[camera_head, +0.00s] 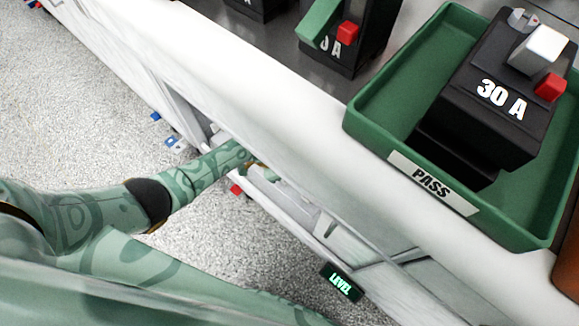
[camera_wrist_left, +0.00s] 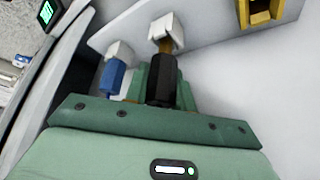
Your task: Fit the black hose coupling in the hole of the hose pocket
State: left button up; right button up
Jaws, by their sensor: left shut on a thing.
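The black hose coupling (camera_wrist_left: 163,82) shows in the left wrist view, with a brass-coloured end pointing away from my gripper. My left gripper (camera_wrist_left: 164,92) is shut on it, with green finger parts on both sides. The brass end meets or overlaps a white block (camera_wrist_left: 174,27) on a pale panel; I cannot tell whether it is in a hole. I cannot tell for sure which part is the hose pocket. In the head view my left arm reaches down to the bench's side, and the coupling cannot be made out there. My right gripper is not in view.
A blue coupling (camera_wrist_left: 113,78) sits at another white block (camera_wrist_left: 119,51), close on the left. A yellow bracket (camera_wrist_left: 262,17) is at upper right. Above my arm, the bench edge carries a green PASS tray (camera_head: 372,122) holding a black 30 A breaker (camera_head: 492,105).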

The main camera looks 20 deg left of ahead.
pick_arm(q)
jog(key=shift+f+b, duration=0.8)
jog(key=shift+f, duration=0.3)
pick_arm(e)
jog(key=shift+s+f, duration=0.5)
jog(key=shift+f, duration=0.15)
pick_arm(q)
jog(key=o, duration=1.1)
jog(key=shift+c, duration=0.2)
jog(key=shift+r, duration=0.1)
jog(key=p+v, duration=0.9)
jog(key=v, duration=0.7)
jog(key=shift+p, duration=0.3)
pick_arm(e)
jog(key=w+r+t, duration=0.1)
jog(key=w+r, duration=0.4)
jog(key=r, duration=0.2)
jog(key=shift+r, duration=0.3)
pick_arm(q)
jog(key=shift+w, duration=0.1)
